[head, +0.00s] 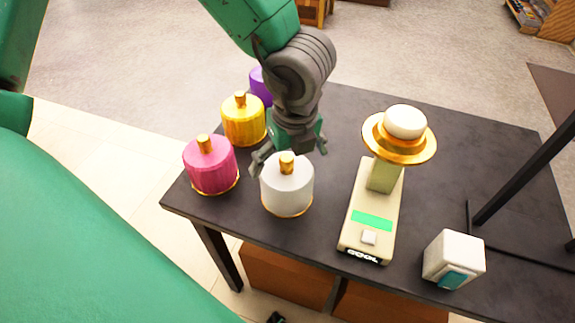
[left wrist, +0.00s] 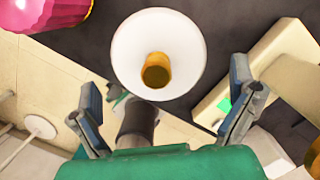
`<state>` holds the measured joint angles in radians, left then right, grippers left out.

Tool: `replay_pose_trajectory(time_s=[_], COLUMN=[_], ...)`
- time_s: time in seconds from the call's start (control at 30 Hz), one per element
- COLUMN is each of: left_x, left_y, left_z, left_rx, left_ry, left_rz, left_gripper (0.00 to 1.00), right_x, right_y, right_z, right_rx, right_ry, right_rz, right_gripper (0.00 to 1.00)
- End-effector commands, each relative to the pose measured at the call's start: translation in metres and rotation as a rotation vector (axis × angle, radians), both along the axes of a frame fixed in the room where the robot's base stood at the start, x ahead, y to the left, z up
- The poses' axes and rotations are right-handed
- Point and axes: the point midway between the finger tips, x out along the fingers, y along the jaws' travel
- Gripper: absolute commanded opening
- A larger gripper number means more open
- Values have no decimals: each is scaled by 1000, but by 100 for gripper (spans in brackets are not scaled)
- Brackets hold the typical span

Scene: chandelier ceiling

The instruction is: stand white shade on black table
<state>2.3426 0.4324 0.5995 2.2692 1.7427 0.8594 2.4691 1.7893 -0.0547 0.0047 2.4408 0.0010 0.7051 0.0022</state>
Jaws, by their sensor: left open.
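The white shade (head: 287,191) stands upright on the black table (head: 330,243), near its front left. It has a gold knob on top and a gold rim at its base. My left gripper (head: 288,160) is open just behind and above the shade, with its fingers spread to either side of the knob's level. In the left wrist view the white shade (left wrist: 158,55) shows from above, beyond the open fingertips of the left gripper (left wrist: 165,108). Nothing is between the fingers that I can see. My right gripper is not in view.
A pink shade (head: 210,168), a yellow shade (head: 243,120) and a partly hidden purple shade (head: 259,86) stand left and behind. A beige scale (head: 371,215) with a gold dish (head: 400,146) stands right. A white box (head: 453,260) and a black stand (head: 520,175) are farther right.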

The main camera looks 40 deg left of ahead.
Motion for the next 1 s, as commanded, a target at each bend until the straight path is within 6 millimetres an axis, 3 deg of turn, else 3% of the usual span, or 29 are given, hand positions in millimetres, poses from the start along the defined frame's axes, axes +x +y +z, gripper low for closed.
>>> replay_pose_trajectory(time_s=[0.1, 0.33, 1.0], left_x=[-1, -4, -6], left_y=[-3, -7, -8], left_z=[30, 62, 69], left_rx=[-2, -1, -1], left_ry=[-3, 0, 2], left_rz=[2, 2, 1], left_gripper=[100, 100, 100], right_x=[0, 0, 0], right_y=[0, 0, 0], right_z=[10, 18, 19], right_rx=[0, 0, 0], right_ry=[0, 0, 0], right_rz=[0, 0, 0], right_gripper=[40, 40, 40])
